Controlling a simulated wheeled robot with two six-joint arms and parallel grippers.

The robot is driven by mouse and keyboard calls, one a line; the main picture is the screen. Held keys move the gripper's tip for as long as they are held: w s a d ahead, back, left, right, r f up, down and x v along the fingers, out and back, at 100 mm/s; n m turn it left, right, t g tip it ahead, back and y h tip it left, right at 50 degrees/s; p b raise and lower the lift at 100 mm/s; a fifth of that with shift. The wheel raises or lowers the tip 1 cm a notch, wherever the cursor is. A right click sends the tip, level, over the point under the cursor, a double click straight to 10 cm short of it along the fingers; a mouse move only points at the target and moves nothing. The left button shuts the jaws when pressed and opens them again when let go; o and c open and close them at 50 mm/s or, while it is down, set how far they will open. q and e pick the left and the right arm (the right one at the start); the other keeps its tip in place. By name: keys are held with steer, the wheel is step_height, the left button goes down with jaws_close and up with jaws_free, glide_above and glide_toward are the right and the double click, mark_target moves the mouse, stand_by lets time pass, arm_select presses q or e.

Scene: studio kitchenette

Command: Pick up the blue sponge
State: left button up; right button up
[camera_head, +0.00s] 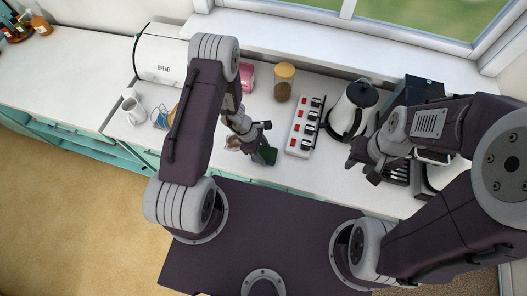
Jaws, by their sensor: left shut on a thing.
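My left gripper (264,141) is over the counter in front of the window, left of the switch strip. It is shut on a small dark green block (268,156) at its fingertips. I cannot tell whether this is a face of the blue sponge; no clearly blue sponge shows elsewhere. A small blue and orange item (160,117) lies beside the white mug (132,107), too small to make out. My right gripper (365,166) is near the kettle, and whether its jaws are open is unclear.
The white counter (222,166) holds a white bread box (160,60), a jar with a yellow lid (284,82), a white strip with red switches (304,127) and a kettle (350,108). A brown and white item (233,143) lies near my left gripper.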

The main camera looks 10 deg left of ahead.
mark_target(270, 154)
arm_select(q)
steer(key=r, duration=0.1)
steer(key=r+b, duration=0.1)
steer(key=r, duration=0.2)
steer(key=shift+d+r+b, duration=0.2)
steer(key=shift+d+b, duration=0.05)
steer(key=shift+b, duration=0.1)
steer(key=s+d+r+b, duration=0.1)
steer(key=s+d+r, duration=0.3)
steer(key=d, duration=0.6)
step_height(270, 154, up, 3)
steer(key=shift+d+f, duration=0.1)
steer(key=shift+d, duration=0.1)
steer(key=o, duration=0.7)
steer(key=c, duration=0.6)
